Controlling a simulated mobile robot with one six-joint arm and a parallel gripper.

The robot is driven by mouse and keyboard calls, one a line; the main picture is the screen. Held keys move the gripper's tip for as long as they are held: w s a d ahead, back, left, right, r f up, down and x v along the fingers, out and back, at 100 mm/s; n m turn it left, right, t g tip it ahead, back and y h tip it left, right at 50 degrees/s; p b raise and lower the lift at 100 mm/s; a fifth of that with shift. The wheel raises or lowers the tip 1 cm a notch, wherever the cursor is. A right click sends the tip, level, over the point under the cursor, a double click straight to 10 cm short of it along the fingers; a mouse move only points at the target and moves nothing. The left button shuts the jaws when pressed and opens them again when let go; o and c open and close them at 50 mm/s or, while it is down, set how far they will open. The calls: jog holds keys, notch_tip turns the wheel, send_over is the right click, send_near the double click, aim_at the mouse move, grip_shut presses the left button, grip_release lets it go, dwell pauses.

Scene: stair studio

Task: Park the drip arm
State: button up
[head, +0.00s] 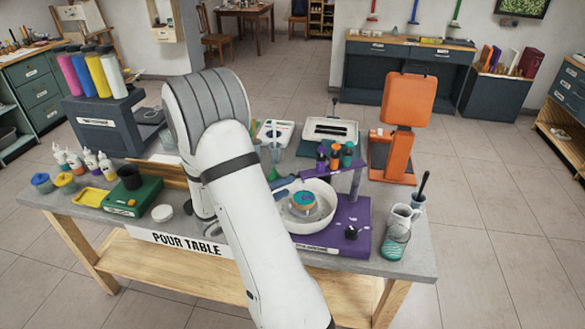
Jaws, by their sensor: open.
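A purple machine (352,218) stands on the right half of the pour table, with a dark knob on its front right. Its raised purple drip arm (343,171) carries several small bottles (334,153) with orange, purple and green parts. The drip arm reaches leftward from a post, above the back of a white bowl (323,222). A round piece with a coloured top (304,200) sits inside the bowl. My white arm crosses the middle of the view and covers the machine's left side.
The pour table (418,262) also holds an orange press (405,105), a grey-green jug (397,232), a green scale (133,196) with a black cup, and small paint bottles (90,160). Large colour bottles (92,75) stand at the back left. The floor to the right is clear.

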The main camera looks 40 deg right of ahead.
jog(key=w+d+n, duration=0.1)
jog(key=d, duration=0.1)
jog(key=w+d+f+n+t+p, duration=0.1)
jog(key=d+n, duration=0.1)
jog(key=d, duration=0.1)
jog(key=w+d+f+n+t+p, duration=0.1)
jog(key=w+d, duration=0.1)
jog(key=d, duration=0.1)
jog(key=shift+n+h, duration=0.3)
jog(key=shift+h, duration=0.1)
grip_shut()
dwell(0.4)
